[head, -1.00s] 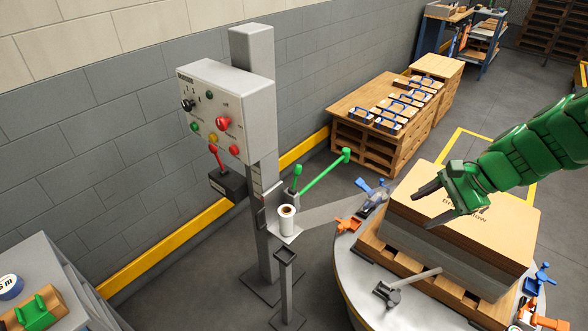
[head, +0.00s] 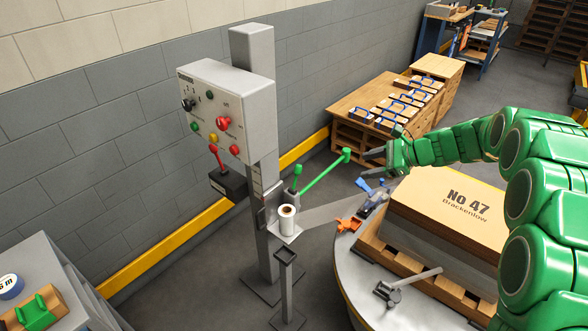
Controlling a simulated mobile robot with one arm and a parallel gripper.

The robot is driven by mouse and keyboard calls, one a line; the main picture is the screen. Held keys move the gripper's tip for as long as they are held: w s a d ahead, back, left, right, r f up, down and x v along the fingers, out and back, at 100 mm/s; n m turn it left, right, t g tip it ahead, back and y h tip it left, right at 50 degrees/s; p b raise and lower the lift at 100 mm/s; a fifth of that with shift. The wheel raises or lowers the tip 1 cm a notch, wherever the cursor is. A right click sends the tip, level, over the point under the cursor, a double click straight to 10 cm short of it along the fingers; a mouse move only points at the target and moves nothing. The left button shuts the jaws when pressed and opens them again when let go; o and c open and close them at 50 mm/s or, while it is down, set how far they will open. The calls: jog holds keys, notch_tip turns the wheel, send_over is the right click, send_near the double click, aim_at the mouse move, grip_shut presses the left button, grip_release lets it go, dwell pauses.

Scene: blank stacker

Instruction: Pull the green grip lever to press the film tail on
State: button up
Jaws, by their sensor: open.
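The green grip lever (head: 322,174) reaches up and to the right from the machine post, ending in a round green knob (head: 346,154). My gripper (head: 367,161) is open, its dark fingers pointing left toward the knob, a little to its right in the picture. I cannot tell whether they touch it. The white film roll (head: 287,220) stands upright on a small shelf on the post. The film tail (head: 325,213) stretches from the roll toward the round turntable (head: 362,300) with the stack of blanks (head: 450,215).
A grey control box (head: 228,105) with buttons is on the post, and a red lever (head: 216,157) is below it. Blue (head: 369,186) and orange (head: 350,225) clamps sit at the turntable's edge. A wooden bench (head: 375,130) with several blue-handled items stands behind.

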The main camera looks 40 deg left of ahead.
jog(key=w+a+f+m+y, duration=0.2)
jog(key=a+f, duration=0.3)
jog(key=a, duration=0.2)
jog(key=w+a+f+m+y, duration=0.1)
jog(key=w+a+f+m, duration=0.15)
jog(key=a+f, duration=0.35)
jog(key=m+y, duration=0.4)
jog(key=m, duration=0.1)
send_near(297, 169)
jog(key=a+f, duration=0.1)
jog(key=a, duration=0.3)
jog(key=shift+n, duration=0.25)
jog(key=shift+s+a+f, duration=0.1)
jog(key=shift+s+a, duration=0.05)
jog(key=shift+a, duration=1.3)
jog(key=shift+s+a, duration=0.2)
jog(key=shift+a, duration=1.7)
jog(key=shift+s+a, duration=0.1)
jog(key=shift+a, duration=0.45)
jog(key=shift+a, duration=0.15)
jog(key=shift+c, duration=0.3)
grip_shut()
